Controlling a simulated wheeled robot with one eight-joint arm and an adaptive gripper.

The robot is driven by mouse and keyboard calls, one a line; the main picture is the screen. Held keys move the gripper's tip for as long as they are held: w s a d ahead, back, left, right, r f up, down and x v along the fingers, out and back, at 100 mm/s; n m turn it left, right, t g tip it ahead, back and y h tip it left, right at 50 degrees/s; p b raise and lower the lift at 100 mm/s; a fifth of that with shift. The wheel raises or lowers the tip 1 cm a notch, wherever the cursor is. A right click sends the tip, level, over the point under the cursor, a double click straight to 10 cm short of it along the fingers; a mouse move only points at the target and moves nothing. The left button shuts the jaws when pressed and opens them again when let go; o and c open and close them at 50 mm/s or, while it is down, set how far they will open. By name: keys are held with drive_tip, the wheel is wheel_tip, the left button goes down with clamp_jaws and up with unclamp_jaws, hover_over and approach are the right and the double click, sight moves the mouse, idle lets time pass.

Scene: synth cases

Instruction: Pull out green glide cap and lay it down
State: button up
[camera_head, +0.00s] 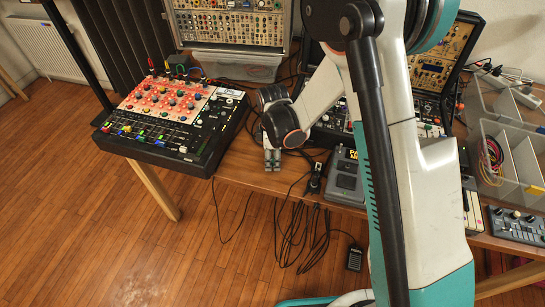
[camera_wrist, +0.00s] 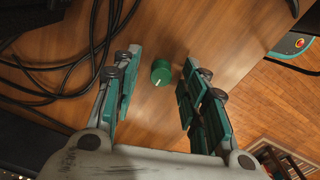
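The green cap (camera_wrist: 161,72) is a small round piece with a white line, on the bare wooden tabletop in the wrist view. My gripper (camera_wrist: 160,82) is open, with its green-padded fingers apart on either side of the cap in the picture. No finger appears to touch the cap. I cannot tell how far above the table the fingertips are. In the head view my gripper (camera_head: 272,160) points down over the table, just right of the black synth with the red panel (camera_head: 160,115). I do not see the green cap in that view.
Black cables (camera_wrist: 65,70) lie on the table left of the cap in the wrist view. A grey pedal box (camera_head: 345,177) stands right of my gripper in the head view. The wooden table's (camera_head: 240,172) front edge is close. Grey bins (camera_head: 510,150) stand at the right.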

wheel_tip(320, 180, up, 12)
idle(0.6)
idle(0.4)
drive_tip(key=s+d+r+m+t, duration=0.3)
drive_tip(key=s+d+r+m, duration=0.6)
drive_tip(key=r, duration=0.4)
drive_tip(key=s+d+r+m+t, duration=0.3)
drive_tip(key=s+d+m, duration=0.4)
drive_tip(key=s, duration=0.4)
drive_tip(key=shift+s+d+r+m+t, duration=0.25)
drive_tip(key=shift+s+m+t, duration=0.1)
drive_tip(key=shift+m+t, duration=0.3)
